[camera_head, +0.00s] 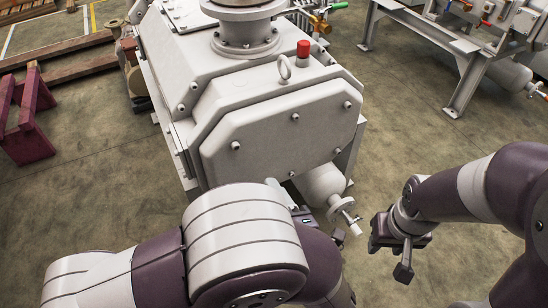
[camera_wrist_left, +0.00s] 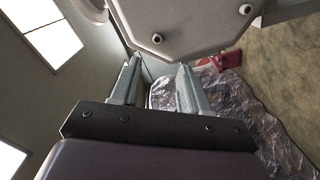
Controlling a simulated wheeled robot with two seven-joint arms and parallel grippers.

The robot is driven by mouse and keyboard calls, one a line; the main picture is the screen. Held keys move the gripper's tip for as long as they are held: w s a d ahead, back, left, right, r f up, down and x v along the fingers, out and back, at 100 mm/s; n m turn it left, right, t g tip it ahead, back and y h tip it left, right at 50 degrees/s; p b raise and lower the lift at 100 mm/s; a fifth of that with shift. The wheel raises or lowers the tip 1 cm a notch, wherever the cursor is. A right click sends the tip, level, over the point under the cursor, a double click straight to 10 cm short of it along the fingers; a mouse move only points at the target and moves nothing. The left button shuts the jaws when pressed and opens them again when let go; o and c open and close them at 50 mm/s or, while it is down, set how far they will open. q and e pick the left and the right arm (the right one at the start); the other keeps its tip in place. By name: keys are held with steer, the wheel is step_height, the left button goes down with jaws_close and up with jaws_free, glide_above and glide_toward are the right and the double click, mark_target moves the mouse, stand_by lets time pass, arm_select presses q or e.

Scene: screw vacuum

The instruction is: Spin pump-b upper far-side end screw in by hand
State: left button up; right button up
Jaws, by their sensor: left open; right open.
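The grey pump (camera_head: 280,130) stands in the middle of the head view. Its octagonal end plate faces me and carries several screws, such as an upper right screw (camera_head: 347,104) and a left screw (camera_head: 236,145). I cannot tell which is the named screw. In the left wrist view, the plate (camera_wrist_left: 195,28) shows beyond the fingers with two screw heads (camera_wrist_left: 157,38). My left gripper (camera_wrist_left: 158,76) is open, with nothing between its fingers; my left arm mostly hides it in the head view. My right gripper (camera_head: 388,257) is open and empty, to the right of the pump.
A grey cylinder with a valve (camera_head: 335,197) sticks out below the plate. Dark red stands (camera_head: 25,120) are at left, another machine frame (camera_head: 465,75) at upper right. Open floor lies at right.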

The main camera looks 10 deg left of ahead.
mark_target(236, 149)
arm_select(q)
steer(key=x, duration=0.4)
steer(key=b+x, duration=0.1)
steer(key=x, duration=0.8)
steer(key=shift+s+a+r+b, duration=0.25)
steer(key=shift+r+b, duration=0.1)
arm_select(e)
steer(key=shift+s+a+f, duration=0.1)
steer(key=shift+a+f, duration=0.15)
steer(key=shift+f, duration=0.6)
arm_select(q)
jaws_close()
